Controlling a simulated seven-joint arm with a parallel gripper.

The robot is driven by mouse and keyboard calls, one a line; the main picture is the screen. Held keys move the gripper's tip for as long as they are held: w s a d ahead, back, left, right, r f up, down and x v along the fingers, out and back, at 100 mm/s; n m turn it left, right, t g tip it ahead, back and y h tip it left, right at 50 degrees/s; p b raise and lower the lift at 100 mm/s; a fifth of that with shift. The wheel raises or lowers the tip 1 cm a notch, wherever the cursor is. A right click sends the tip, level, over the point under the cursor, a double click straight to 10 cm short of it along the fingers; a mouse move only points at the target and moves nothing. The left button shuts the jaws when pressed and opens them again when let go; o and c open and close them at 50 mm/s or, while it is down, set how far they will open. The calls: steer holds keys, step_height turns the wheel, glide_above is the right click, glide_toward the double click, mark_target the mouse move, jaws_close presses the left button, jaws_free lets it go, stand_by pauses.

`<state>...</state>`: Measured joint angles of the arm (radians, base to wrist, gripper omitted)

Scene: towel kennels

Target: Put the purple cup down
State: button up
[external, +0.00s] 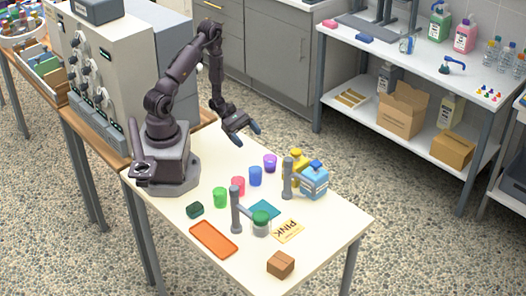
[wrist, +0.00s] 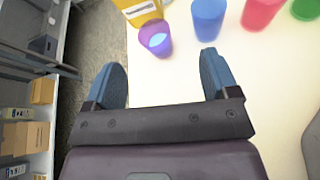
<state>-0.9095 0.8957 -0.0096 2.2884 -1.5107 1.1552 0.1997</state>
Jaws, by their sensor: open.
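The purple cup (external: 270,163) stands upright on the white table, at the far end of a row of cups. In the wrist view the purple cup (wrist: 156,40) is near the top, ahead of the fingers, with a bluish inside showing. My gripper (external: 246,134) is open and empty, above and to the left of the purple cup, near the table's far edge.
Beside the purple cup stand a blue cup (external: 255,176), a pink-red cup (external: 238,186), a green cup (external: 220,197) and a yellow bottle (external: 295,166). Grey posts (external: 288,178) rise from the table. An orange tray (external: 213,239) lies in front.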

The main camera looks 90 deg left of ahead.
steer(key=s+d+r+m+g+y, duration=0.1)
steer(key=d+r+m+g, duration=0.35)
steer(key=r+m, duration=0.25)
steer(key=s+d+r+m+g, duration=0.1)
steer(key=d+r+m+g, duration=0.35)
steer(key=r+m, duration=0.25)
steer(key=s+d+r+m+t+y, duration=0.1)
steer(key=s+r+m+t+y, duration=0.3)
steer(key=r+m, duration=0.7)
steer(key=s+r+y, duration=0.1)
steer(key=s+y, duration=0.1)
steer(key=y, duration=0.2)
steer(key=shift+s+r+m+t, duration=0.15)
steer(key=shift+s+m+t, duration=0.15)
steer(key=shift+t, duration=0.1)
steer(key=shift+d, duration=0.1)
